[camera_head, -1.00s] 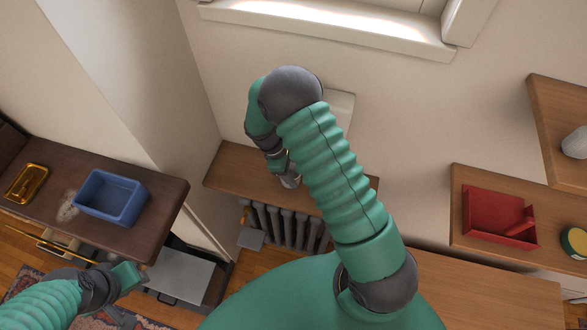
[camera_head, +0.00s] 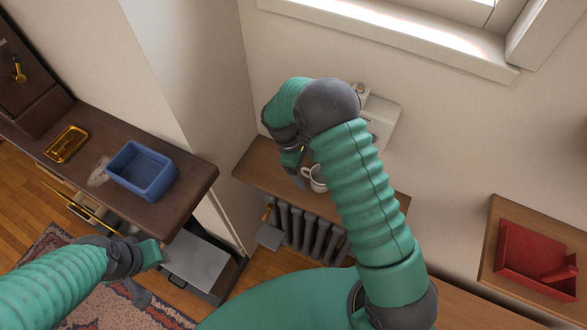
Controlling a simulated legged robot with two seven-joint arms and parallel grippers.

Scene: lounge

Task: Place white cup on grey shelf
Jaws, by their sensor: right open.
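The white cup (camera_head: 317,178) stands on the wooden ledge (camera_head: 262,172) above the radiator, partly hidden behind my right arm. My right gripper (camera_head: 301,180) is open at the cup's left side; I cannot tell whether it touches the cup. A pale grey shelf-like piece (camera_head: 388,116) is fixed to the wall behind my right arm, with a small object on top. A flat grey surface (camera_head: 203,265) also lies low, beside the dark cabinet. I cannot tell which is the grey shelf. My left gripper (camera_head: 138,293) hangs low at the left, its jaws unclear.
A blue bin (camera_head: 143,170) and a yellow tray (camera_head: 66,144) sit on the dark cabinet top (camera_head: 185,193). A grey radiator (camera_head: 308,230) stands under the ledge. A red tray (camera_head: 535,257) lies on a wooden shelf at the right. The window sill (camera_head: 400,38) is above.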

